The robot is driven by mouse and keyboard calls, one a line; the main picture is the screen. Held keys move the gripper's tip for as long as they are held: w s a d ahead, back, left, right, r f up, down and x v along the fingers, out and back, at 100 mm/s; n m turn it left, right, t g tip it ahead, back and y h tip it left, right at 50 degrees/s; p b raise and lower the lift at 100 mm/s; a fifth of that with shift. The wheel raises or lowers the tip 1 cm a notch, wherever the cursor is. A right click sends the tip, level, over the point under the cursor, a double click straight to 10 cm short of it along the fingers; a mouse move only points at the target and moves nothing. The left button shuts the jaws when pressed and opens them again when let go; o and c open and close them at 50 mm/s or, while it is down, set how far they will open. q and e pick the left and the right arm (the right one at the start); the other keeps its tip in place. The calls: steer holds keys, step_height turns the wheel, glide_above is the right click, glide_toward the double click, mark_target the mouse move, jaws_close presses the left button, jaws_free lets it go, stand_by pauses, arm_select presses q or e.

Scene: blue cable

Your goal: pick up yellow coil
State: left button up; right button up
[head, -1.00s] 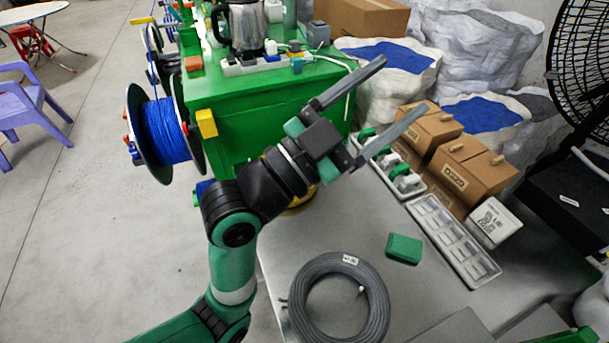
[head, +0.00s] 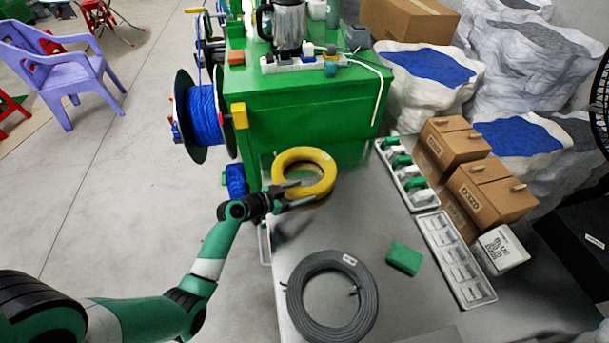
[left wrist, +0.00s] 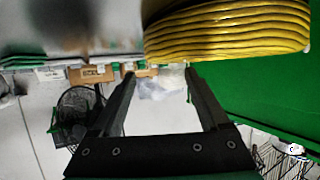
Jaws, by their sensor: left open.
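The yellow coil (head: 304,157) lies flat at the back left of the grey table, against the green cabinet. My left gripper (head: 300,195) is low at the coil's near edge, with its fingers reaching over or beside the near rim; I cannot tell from the head view whether they touch it. In the left wrist view the coil (left wrist: 228,30) fills the top right, close to the fingertips. The left gripper (left wrist: 158,72) is open there, with no part of the coil seen between its fingers. My right gripper is not in view.
A grey cable coil (head: 300,312) lies nearer on the table, with a green block (head: 405,258) to its right. White trays (head: 455,262) and cardboard boxes (head: 490,190) line the right side. A blue cable spool (head: 203,115) stands left of the green cabinet (head: 310,100).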

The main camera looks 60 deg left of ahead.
mark_target(316, 187)
arm_select(q)
steer(key=shift+w+a+f, duration=0.1)
steer(key=shift+w+f, duration=0.15)
steer(key=shift+w, duration=0.4)
steer(key=b+x, duration=0.2)
steer(key=x, duration=0.2)
steer(key=shift+w+f+b, duration=0.1)
steer(key=shift+w+b, duration=0.05)
steer(key=shift+b, duration=0.15)
steer(key=shift+w, duration=0.45)
steer(key=shift+c, duration=0.3)
jaws_close()
steer(key=shift+f, duration=0.1)
steer(key=shift+s+f, duration=0.15)
steer(key=shift+f, duration=0.05)
steer(key=shift+r, duration=0.2)
